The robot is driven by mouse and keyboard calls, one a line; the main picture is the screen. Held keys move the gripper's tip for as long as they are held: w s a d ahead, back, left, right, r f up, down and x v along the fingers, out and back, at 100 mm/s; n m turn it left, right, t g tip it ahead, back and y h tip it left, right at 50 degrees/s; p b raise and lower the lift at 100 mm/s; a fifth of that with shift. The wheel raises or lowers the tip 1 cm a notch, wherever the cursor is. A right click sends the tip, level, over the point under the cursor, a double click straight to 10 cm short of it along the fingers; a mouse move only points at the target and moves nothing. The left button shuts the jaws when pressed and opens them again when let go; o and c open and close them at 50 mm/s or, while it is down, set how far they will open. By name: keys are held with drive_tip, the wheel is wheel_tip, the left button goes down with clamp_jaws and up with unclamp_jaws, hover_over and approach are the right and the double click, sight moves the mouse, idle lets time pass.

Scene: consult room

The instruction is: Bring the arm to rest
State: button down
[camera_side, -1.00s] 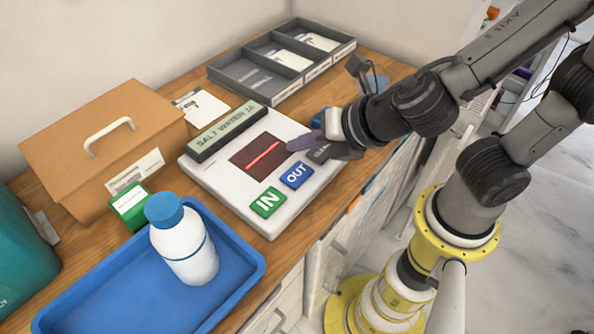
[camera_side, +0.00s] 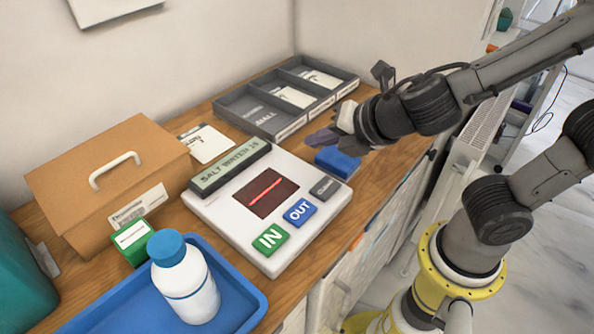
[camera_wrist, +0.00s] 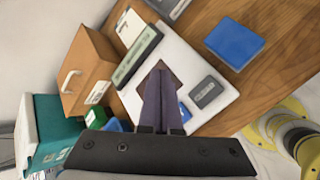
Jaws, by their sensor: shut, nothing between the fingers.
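My gripper (camera_side: 322,138) is shut and empty, raised above the counter at the far right corner of the white scanner. In the wrist view my gripper's fingers (camera_wrist: 160,95) lie together over the scanner. The white scanner (camera_side: 225,208) has a display reading "SALT WATER", a dark window with a red line, and green IN, blue OUT and grey buttons. A blue block (camera_side: 338,163) lies on the counter just below and right of the fingertips; it also shows in the wrist view (camera_wrist: 234,43).
A blue tray (camera_side: 250,285) at the front holds a white bottle (camera_side: 190,290) with a blue cap. A small green box (camera_side: 133,243), a brown box (camera_side: 110,180) and a grey divided tray (camera_side: 240,115) stand on the wooden counter. The counter's right edge is beneath my wrist.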

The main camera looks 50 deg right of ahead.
drive_tip(key=s+d+r+m+g+h, duration=0.1)
drive_tip(key=s+d+r+m, duration=0.15)
drive_tip(key=d+m, duration=0.45)
drive_tip(key=s+d+r+m+g+h, duration=0.1)
drive_tip(key=s+d+m+h, duration=0.1)
drive_tip(key=s+d+m, duration=0.4)
drive_tip(key=s+a+m+y, duration=0.1)
drive_tip(key=m, duration=0.3)
drive_tip(key=s+a+m+g+y, duration=0.1)
drive_tip(key=s+m, duration=0.1)
drive_tip(key=m, duration=0.1)
drive_tip(key=s+a+f+m+g+y, duration=0.1)
drive_tip(key=m, duration=0.3)
drive_tip(key=shift+s+a+m+y, duration=0.25)
drive_tip(key=shift+s+m+y, duration=0.05)
drive_tip(key=shift+s, duration=0.05)
